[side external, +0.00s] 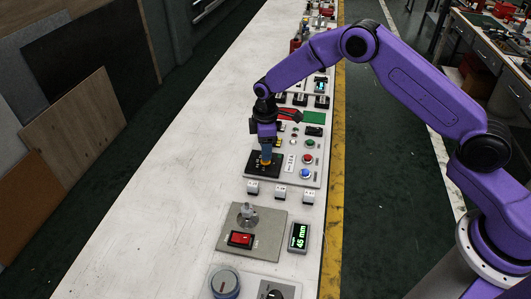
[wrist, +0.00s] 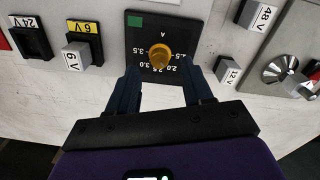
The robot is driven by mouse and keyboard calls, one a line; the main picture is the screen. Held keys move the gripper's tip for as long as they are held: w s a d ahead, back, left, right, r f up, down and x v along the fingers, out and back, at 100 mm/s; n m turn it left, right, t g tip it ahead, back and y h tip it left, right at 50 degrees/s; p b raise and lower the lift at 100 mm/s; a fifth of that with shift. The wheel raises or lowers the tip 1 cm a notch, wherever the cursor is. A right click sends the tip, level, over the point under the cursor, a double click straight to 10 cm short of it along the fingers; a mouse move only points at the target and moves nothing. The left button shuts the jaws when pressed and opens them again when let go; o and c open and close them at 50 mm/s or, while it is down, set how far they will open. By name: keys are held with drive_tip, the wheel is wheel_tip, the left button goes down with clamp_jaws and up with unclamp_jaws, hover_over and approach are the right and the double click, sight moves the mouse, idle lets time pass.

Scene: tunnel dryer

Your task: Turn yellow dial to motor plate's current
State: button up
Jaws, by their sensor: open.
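The yellow dial (wrist: 159,57) sits on a black square scale plate (wrist: 137,45) marked A, with figures such as 2.0, 2.5, 3.0 and 3.5 and a green patch in one corner. The side view also shows the black plate (side external: 252,166), with the dial (side external: 266,161) mostly hidden beneath my gripper (side external: 266,153). My gripper (wrist: 163,72) points down at the dial. In the wrist view its dark fingers are open, one on either side of the dial's near part, with gaps visible. The dial's exact setting is unclear. I cannot identify a motor plate or read its current.
Small voltage blocks, including 6V (wrist: 72,58) and 12V (wrist: 228,72), stand nearby. A panel with buttons (side external: 307,158) lies beside the dial. The bench's left side is clear.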

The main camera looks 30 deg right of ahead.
drive_tip(key=shift+f, duration=1.5)
clamp_jaws()
